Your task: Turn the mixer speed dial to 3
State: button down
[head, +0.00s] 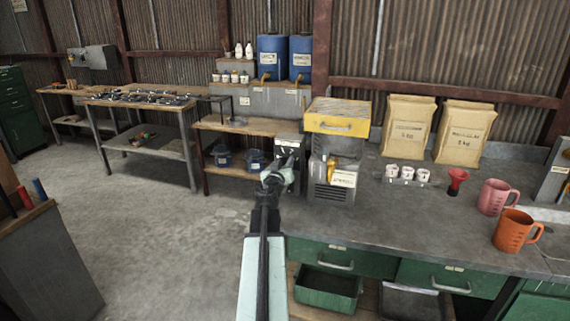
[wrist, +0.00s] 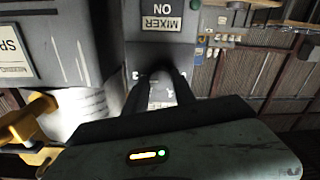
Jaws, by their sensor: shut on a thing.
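The mixer's grey control panel (wrist: 165,35) shows upside down in the wrist view, with a label reading MIXER ON. In the head view the grey box (head: 289,140) behind my gripper seems to be the same unit. My gripper (head: 283,172) reaches its front. In the wrist view my gripper's two dark fingers (wrist: 161,90) are closed around a light grey piece, which appears to be the speed dial (wrist: 160,92).
A grey machine with a yellow top (head: 337,118) stands close to the right of my gripper. Floor at left is clear.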

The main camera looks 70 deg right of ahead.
jog(key=shift+m, duration=0.4)
jog(key=c, duration=1)
grip_release()
jog(key=shift+c, duration=0.2)
jog(key=a, duration=0.7)
jog(key=shift+s+a, duration=0.35)
jog(key=shift+s, duration=0.05)
jog(key=shift+w, duration=0.1)
